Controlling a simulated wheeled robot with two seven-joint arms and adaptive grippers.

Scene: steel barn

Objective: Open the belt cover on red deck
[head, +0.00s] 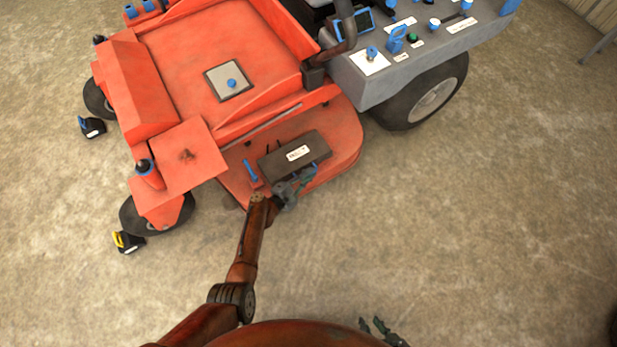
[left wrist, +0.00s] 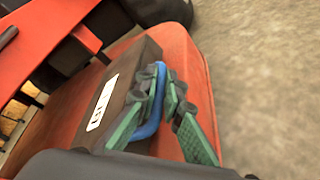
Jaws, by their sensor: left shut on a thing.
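The belt cover (head: 276,163) is a dark box with a white label on the red deck (head: 345,150) of the mower. It looks seated on the deck, with no clear gap under it. In the left wrist view the cover (left wrist: 137,67) has a blue bar handle (left wrist: 155,105) along its outer edge. My left gripper (head: 293,187) is at the cover's near edge, and its green-padded fingers (left wrist: 165,100) are closed around the blue handle. My right gripper (head: 375,326) is at the bottom of the head view, far from the mower, with its fingertips apart and empty.
A small blue lever (head: 250,170) stands left of the cover. The orange mower body (head: 240,50) rises behind it, and a grey control console (head: 400,65) with a rear wheel (head: 430,100) is at the upper right. The concrete floor (head: 470,220) at right is clear.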

